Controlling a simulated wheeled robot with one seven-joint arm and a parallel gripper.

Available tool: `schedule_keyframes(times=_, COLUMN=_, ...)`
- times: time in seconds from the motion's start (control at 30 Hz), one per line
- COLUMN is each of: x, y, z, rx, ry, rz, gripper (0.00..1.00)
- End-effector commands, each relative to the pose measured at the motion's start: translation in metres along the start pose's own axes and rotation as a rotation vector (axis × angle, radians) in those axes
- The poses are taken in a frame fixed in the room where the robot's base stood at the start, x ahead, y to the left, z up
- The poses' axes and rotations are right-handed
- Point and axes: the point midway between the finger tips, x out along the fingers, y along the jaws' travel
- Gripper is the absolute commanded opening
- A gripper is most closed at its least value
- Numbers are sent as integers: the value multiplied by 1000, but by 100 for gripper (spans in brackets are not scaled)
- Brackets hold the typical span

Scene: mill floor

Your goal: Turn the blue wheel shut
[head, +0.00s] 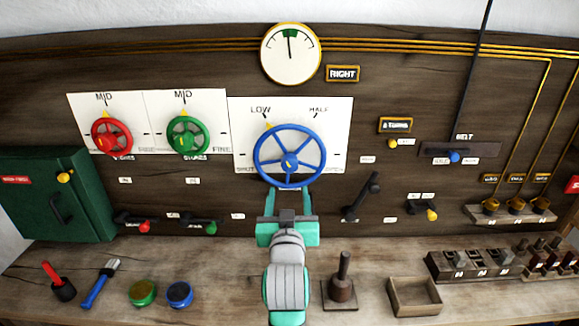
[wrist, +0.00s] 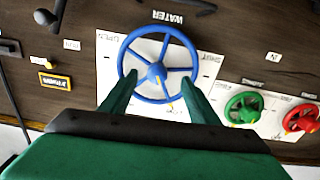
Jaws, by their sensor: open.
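The blue wheel (head: 289,156) is a spoked handwheel on a white plate (head: 337,110) on the wooden wall, with marks reading LOW and HALF. A yellow mark sits near its hub, and a yellow pointer shows at its upper left rim. My gripper (head: 288,195) is just below the wheel in the head view. In the wrist view the blue wheel (wrist: 157,66) lies ahead, and my gripper's open fingers (wrist: 158,90) reach towards either side of its near rim. Nothing is held. I cannot tell whether the fingers touch the rim.
A red wheel (head: 112,134) and a green wheel (head: 187,136) are to the left. A black lever (head: 362,196) is close at the right. A gauge (head: 290,53) hangs above. A wooden box (head: 414,296) and a post on a base (head: 342,285) stand on the bench.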

Motion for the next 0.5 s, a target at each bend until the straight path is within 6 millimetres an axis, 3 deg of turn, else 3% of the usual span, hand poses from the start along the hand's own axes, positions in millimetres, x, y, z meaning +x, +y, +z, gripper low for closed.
schedule_keyframes(times=0.03, x=2, y=1, z=-11, rx=-2, ry=7, rz=1, gripper=56)
schedule_keyframes(times=0.17, x=6, y=2, z=-22, rx=-4, ry=8, rz=3, gripper=56)
schedule_keyframes(times=0.37, x=21, y=2, z=-23, rx=-4, ry=5, rz=3, gripper=56)
schedule_keyframes(times=0.5, x=44, y=1, z=-23, rx=-4, ry=5, rz=2, gripper=56)
